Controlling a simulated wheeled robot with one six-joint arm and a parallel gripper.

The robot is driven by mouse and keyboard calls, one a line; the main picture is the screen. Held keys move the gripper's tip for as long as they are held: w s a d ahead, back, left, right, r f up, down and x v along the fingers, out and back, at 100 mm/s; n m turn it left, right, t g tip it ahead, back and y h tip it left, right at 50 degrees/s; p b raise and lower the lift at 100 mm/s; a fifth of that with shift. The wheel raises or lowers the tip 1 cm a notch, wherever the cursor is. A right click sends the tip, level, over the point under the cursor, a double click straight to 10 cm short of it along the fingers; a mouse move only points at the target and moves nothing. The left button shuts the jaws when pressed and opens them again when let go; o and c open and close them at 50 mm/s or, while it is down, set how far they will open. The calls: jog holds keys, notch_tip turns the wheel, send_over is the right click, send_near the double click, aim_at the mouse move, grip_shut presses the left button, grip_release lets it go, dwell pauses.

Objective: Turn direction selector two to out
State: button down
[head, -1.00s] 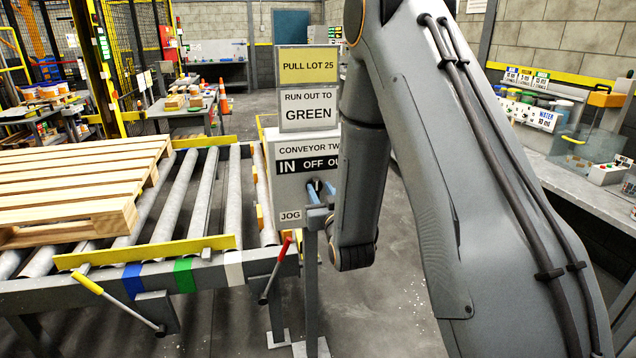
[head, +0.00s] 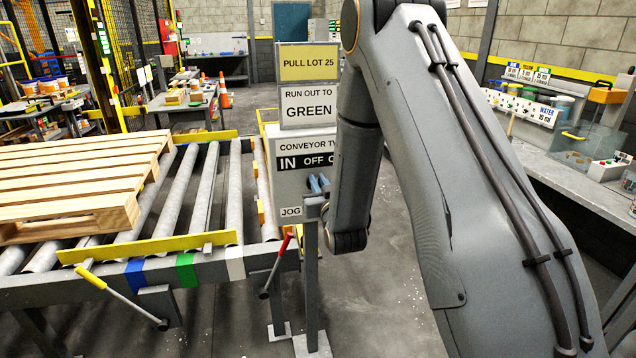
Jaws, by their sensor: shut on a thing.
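The control box (head: 290,188) labelled "CONVEYOR TW…" stands on a post right of the roller conveyor. Its selector legend (head: 310,161) reads "IN OFF O…", with the right end hidden behind my arm. A "JOG" label (head: 290,212) sits at the lower left of the box.
Signs above the box read "PULL LOT 25" (head: 308,62) and "RUN OUT TO GREEN" (head: 308,106). A wooden pallet (head: 75,180) lies on the rollers (head: 203,195) at left. Yellow-handled (head: 90,277) and red-handled (head: 286,244) levers stick out at the conveyor's front. A bench (head: 570,172) stands at right.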

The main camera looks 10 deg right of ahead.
jog(key=shift+d+f+m+b, duration=0.15)
jog(key=shift+d+m+b, duration=0.15)
jog(key=shift+m+b, duration=0.9)
jog(key=shift+d+f+m+b, duration=0.15)
jog(key=shift+d+m+b, duration=0.35)
jog(key=shift+m, duration=1.25)
jog(key=shift+d+f+m+b, duration=0.15)
jog(key=shift+m+b, duration=0.95)
jog(key=shift+m, duration=0.35)
jog(key=c, duration=1.8)
grip_release()
jog(key=shift+o, duration=0.2)
jog(key=shift+s, duration=0.1)
jog(key=s+b, duration=0.2)
jog(key=s, duration=0.5)
jog(key=shift+s, duration=0.35)
